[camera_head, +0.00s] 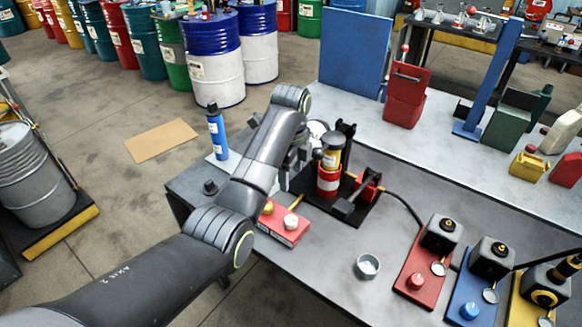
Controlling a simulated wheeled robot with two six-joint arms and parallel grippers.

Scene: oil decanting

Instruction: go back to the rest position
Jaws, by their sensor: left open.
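My left arm reaches in from the lower left over the table (310,275). My left gripper (298,158) is mostly hidden behind my own wrist. Its visible part is beside a red, white and yellow cylinder (328,178), on that cylinder's left. The cylinder stands upright on a black base with a dark post behind it. The gripper is open, and I see nothing held in it. I cannot tell whether it touches the cylinder. My right gripper is not in view.
A red box with buttons (283,228) and a small open cup (367,266) are on the table. A blue spray bottle (217,134) stands at the left edge. Red, blue and yellow pump stations line the right front. Red and green cans stand at the back. Drums (213,60) stand behind.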

